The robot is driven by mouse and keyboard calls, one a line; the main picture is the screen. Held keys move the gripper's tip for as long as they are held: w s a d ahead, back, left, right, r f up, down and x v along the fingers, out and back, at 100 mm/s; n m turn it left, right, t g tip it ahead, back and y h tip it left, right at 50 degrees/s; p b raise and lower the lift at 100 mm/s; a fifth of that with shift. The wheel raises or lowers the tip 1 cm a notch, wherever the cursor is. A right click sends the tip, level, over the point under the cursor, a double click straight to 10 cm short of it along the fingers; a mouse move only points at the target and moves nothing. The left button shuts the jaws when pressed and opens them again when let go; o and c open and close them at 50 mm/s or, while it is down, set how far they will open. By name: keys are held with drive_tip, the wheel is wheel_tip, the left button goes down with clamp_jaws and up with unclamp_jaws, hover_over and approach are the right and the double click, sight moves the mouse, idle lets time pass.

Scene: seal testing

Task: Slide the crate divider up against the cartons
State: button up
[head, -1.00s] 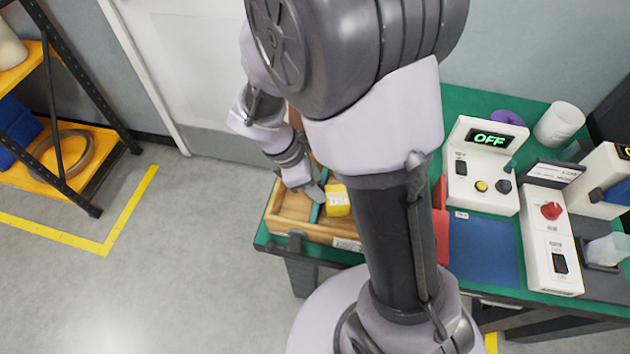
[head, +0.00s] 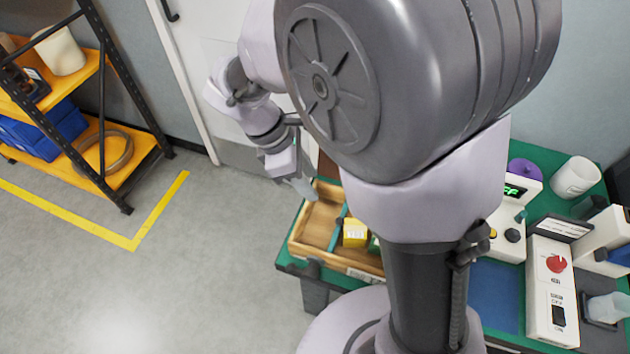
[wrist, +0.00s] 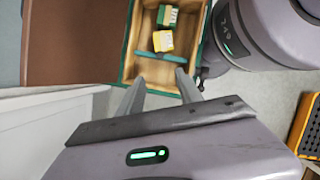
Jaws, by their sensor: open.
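The wooden crate (head: 297,238) stands at the left end of the green table, and also shows in the wrist view (wrist: 128,62). The teal divider (head: 336,234) stands across it, also seen in the wrist view (wrist: 165,57). A yellow carton (head: 355,232) is right beside the divider; I cannot tell whether they touch. It also shows in the wrist view (wrist: 163,41), with a green-and-white carton (wrist: 167,17) beyond it. My gripper (wrist: 158,88) is open and empty, its fingers apart, on the side of the divider away from the cartons. In the head view my gripper (head: 306,190) is above the crate's back left corner.
A brown panel (wrist: 75,40) lies beside the crate in the wrist view. The white test units (head: 552,290) and a blue mat (head: 495,292) are on the table at right. An orange shelf (head: 125,160) stands at left. The floor between is clear.

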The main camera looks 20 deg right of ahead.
drive_tip(key=w+f+m, duration=0.1)
drive_tip(key=w+f+m+y, duration=0.1)
drive_tip(key=f, duration=0.1)
drive_tip(key=w+a+f, duration=0.1)
drive_tip(key=f, duration=0.1)
drive_tip(key=shift+f+m+y, duration=0.25)
drive_tip(key=shift+m+y, duration=0.15)
clamp_jaws()
drive_tip(key=b, duration=0.5)
approach(339, 227)
drive_tip(key=w+a+f, duration=0.3)
drive_tip(key=a+f, duration=0.1)
drive_tip(key=d, duration=0.1)
drive_tip(key=s+d+b, duration=0.1)
drive_tip(key=d+f, duration=0.1)
drive_tip(key=shift+s+d, duration=0.15)
drive_tip(key=shift+s, duration=0.2)
drive_tip(key=shift+s+d+r+b, duration=0.1)
drive_tip(key=shift+s+d+b, duration=0.05)
drive_tip(key=shift+d+b, duration=0.15)
drive_tip(key=shift+s+d+p, duration=0.2)
drive_tip(key=shift+s+d, duration=0.35)
drive_tip(key=shift+d, duration=0.2)
drive_tip(key=shift+s+d+p, duration=0.2)
drive_tip(key=shift+s+d, duration=0.4)
drive_tip(key=shift+d, duration=0.15)
drive_tip(key=shift+a, duration=0.1)
